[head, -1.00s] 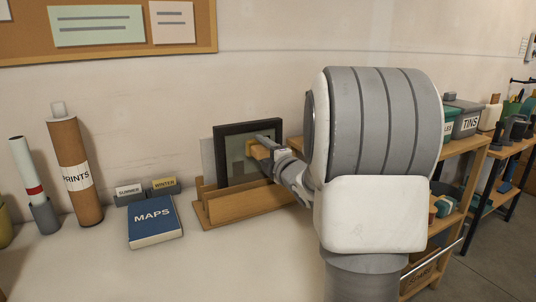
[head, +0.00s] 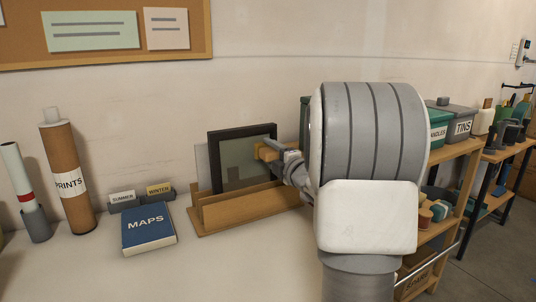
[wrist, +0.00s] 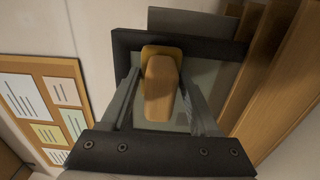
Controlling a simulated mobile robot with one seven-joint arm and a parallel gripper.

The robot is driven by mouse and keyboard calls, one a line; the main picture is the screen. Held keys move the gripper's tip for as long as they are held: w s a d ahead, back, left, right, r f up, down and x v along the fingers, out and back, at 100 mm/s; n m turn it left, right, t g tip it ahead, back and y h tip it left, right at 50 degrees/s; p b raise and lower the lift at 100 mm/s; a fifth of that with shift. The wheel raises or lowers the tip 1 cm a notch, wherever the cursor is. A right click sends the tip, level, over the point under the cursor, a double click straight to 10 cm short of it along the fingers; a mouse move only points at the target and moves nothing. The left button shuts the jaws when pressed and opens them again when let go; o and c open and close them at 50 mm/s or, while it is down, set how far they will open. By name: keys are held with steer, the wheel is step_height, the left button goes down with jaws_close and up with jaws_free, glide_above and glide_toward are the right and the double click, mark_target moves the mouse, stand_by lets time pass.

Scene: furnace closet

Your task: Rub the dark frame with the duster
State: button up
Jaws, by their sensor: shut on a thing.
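The dark frame (head: 212,165) stands upright, leaning slightly, in a wooden rack (head: 235,213) on the pale worktop against the wall. Its dark edge also shows in the wrist view (wrist: 124,44), with a grey-green panel inside. My gripper (head: 272,148) is at the frame's right part. It is shut on the duster, a tan block with a yellowish end, which lies between the fingers in the wrist view (wrist: 159,92). The duster also shows small in the head view (head: 264,153). It is at the frame's front; whether it touches the surface I cannot tell. My arm hides the area to the right.
A blue MAPS book (head: 148,228), small SUMMER and WINTER boxes (head: 160,190) and a PRINTS tube (head: 68,180) stand left of the rack. The worktop in front is clear. A corkboard (head: 100,58) hangs above.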

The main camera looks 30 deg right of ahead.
mark_target(276, 157)
steer(key=shift+s+a+b, duration=0.1)
steer(key=shift+s+b, duration=0.65)
steer(key=shift+s, duration=1.2)
steer(key=shift+s+a, duration=0.1)
steer(key=shift+s, duration=1)
steer(key=shift+s, duration=1.5)
steer(key=shift+a, duration=0.1)
